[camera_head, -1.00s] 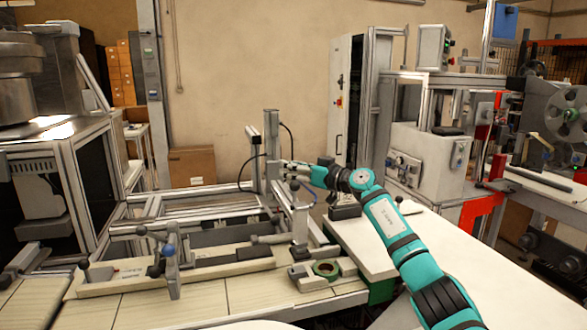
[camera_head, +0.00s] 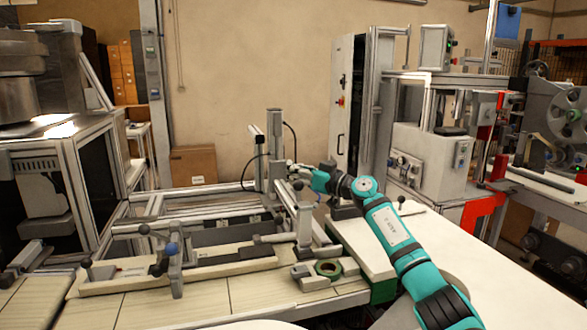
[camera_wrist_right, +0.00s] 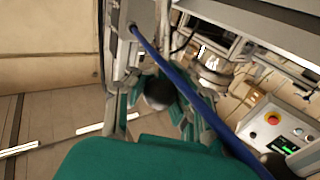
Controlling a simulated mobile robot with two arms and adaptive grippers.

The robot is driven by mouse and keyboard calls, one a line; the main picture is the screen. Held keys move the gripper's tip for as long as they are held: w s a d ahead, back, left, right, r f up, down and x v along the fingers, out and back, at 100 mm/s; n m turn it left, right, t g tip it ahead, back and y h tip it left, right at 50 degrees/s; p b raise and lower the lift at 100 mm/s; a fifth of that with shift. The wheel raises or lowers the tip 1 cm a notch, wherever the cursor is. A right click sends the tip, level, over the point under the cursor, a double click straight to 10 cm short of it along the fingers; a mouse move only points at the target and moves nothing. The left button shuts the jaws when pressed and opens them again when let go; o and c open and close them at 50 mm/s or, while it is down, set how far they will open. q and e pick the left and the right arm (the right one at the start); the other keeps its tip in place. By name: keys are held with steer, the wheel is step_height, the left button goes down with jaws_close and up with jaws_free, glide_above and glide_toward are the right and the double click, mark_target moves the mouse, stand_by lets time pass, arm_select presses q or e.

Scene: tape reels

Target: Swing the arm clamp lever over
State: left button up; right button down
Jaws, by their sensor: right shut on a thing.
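The arm clamp stands at the upright metal post (camera_head: 273,150) on the right end of the bench fixture. My right gripper (camera_head: 295,170) reaches in from the right beside this post. In the right wrist view, a dark round knob (camera_wrist_right: 158,92) sits between the green-edged fingers of my right gripper (camera_wrist_right: 160,100). It looks like the lever's knob, and the fingers are shut on it. The rest of the lever is hidden or too small to make out. My left gripper does not show in any view.
Small ball-ended handles (camera_head: 171,249) stand at the fixture's front left. A white table (camera_head: 450,262) lies under my right arm. A blue rod or hose (camera_wrist_right: 200,105) crosses the wrist view.

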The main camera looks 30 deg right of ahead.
steer(key=shift+s+d+r+p, duration=0.1)
steer(key=shift+s+d+p, duration=0.05)
steer(key=shift+s+p, duration=0.2)
steer(key=p, duration=0.2)
steer(key=shift+s+p, duration=0.35)
steer(key=shift+s, duration=0.05)
steer(key=shift+s+f+p, duration=0.2)
steer(key=shift+f+p, duration=0.1)
steer(key=shift+s+a+f, duration=0.1)
steer(key=shift+a+f, duration=0.1)
steer(key=shift+f, duration=0.2)
steer(key=shift+s+a+f+n+t, duration=0.1)
steer(key=shift+s+f+n+t, duration=0.4)
steer(key=shift+s+t, duration=0.15)
steer(key=shift+s, duration=0.1)
